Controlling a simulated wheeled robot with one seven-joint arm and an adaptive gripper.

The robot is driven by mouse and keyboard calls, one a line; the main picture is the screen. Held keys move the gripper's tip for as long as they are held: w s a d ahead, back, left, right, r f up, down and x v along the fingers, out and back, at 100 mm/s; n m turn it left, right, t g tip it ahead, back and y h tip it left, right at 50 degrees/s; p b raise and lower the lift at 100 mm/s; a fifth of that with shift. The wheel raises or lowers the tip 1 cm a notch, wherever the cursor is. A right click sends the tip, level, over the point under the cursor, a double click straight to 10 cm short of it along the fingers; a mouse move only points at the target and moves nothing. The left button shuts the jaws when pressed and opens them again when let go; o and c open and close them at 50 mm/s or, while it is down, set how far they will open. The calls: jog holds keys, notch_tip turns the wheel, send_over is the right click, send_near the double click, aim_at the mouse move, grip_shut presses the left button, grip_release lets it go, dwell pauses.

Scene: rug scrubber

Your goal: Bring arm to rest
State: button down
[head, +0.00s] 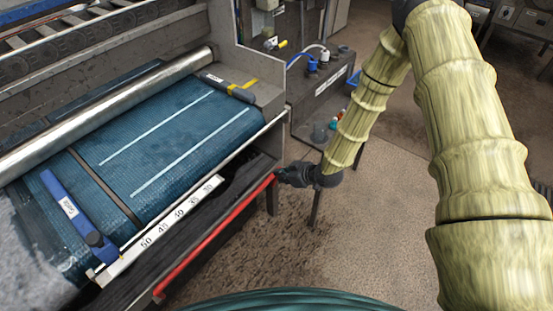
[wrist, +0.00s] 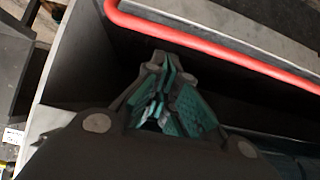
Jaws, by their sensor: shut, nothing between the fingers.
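My arm (head: 470,130), in a pale yellow ribbed cover, comes down from the upper right and bends back toward the machine in the head view. My gripper (head: 284,174) is at its end, close to the right end of the red bar. In the wrist view my gripper (wrist: 160,108) shows black links and teal finger pads, shut with nothing between them. The red bar (wrist: 215,45) crosses the top of that view, beyond the fingers. I cannot tell whether the gripper touches the machine.
The rug scrubber has a blue belt (head: 150,130), a metal roller (head: 110,100), a numbered scale (head: 180,212) and a red bar (head: 220,235) along its front edge. A dark side unit (head: 320,85) with bottles stands behind the gripper. Open floor (head: 380,250) lies below the arm.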

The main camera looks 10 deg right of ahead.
jog(key=s+d+f+m+g+h, duration=0.2)
jog(key=s+f, duration=0.1)
jog(key=s, duration=1)
jog(key=s+d+f+m+g+h, duration=0.2)
jog(key=s+f+m+g, duration=0.1)
jog(key=s, duration=1.1)
jog(key=s+d+f+m+g+h, duration=0.2)
jog(key=s+d+f+m, duration=0.1)
jog(key=s, duration=1)
jog(key=shift+s+g, duration=0.3)
jog(key=shift+d, duration=0.1)
